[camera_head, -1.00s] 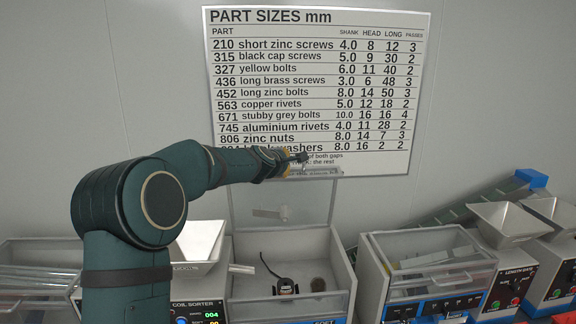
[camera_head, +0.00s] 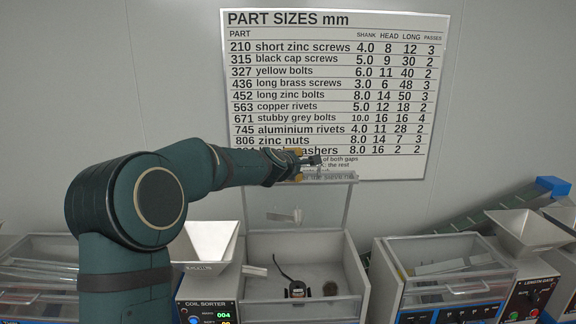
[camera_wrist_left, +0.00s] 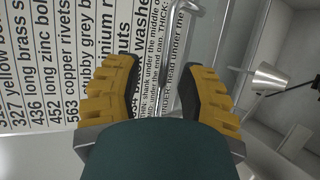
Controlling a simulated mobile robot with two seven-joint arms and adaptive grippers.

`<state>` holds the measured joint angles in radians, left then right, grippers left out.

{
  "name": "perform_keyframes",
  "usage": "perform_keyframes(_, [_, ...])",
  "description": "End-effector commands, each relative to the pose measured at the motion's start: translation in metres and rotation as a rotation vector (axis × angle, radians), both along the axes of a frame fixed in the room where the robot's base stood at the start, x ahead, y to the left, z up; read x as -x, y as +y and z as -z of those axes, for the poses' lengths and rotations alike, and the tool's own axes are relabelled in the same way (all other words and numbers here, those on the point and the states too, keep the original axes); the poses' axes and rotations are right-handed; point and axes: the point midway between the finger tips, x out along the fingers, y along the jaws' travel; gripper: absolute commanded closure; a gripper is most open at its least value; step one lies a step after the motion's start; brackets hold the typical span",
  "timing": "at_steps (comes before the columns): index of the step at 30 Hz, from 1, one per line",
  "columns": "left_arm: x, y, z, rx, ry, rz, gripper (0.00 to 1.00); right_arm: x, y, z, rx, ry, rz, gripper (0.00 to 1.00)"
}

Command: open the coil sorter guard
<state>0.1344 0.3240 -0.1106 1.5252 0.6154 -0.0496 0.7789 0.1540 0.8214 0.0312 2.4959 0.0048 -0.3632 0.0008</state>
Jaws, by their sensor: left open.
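The coil sorter's clear guard (camera_head: 328,207) stands raised, near upright, at the back of its open box (camera_head: 356,268) in the head view. The coil sorter panel (camera_head: 206,304) is at the box's left. My left gripper (camera_head: 314,161) is at the guard's top edge, in front of the wall chart. In the left wrist view the open left gripper (camera_wrist_left: 164,92) has its yellow-backed fingers apart. A thin metal bar (camera_wrist_left: 172,45), seemingly the guard's handle, runs between and beyond them; contact cannot be told. My right gripper is not in view.
The open box holds a small black device (camera_head: 297,289) with a thin stalk and a dark round patch. A metal hopper (camera_head: 207,243) stands at its left. Another clear-covered machine (camera_head: 450,262) and a green conveyor (camera_head: 480,215) are at the right. The chart (camera_head: 335,95) hangs behind.

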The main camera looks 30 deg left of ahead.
Motion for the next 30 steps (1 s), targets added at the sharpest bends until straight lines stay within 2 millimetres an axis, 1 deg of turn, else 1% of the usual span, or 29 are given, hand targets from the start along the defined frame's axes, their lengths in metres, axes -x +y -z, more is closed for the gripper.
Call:
perform_keyframes(1, [0.01,-0.001,-0.006,0.0,-0.003,-0.001,0.6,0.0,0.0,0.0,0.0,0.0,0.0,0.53])
perform_keyframes(6, [0.042,-0.009,-0.017,0.0,-0.007,0.002,0.6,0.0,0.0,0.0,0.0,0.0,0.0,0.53])
perform_keyframes(12, [0.073,-0.016,-0.028,-0.001,-0.007,0.004,0.6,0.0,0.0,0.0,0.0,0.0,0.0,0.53])
perform_keyframes(19, [0.087,-0.018,-0.032,0.001,-0.006,0.002,0.6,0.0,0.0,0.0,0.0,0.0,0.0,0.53])
perform_keyframes(30, [0.089,-0.018,-0.032,0.0,-0.005,0.002,0.6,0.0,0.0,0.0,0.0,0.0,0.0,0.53])
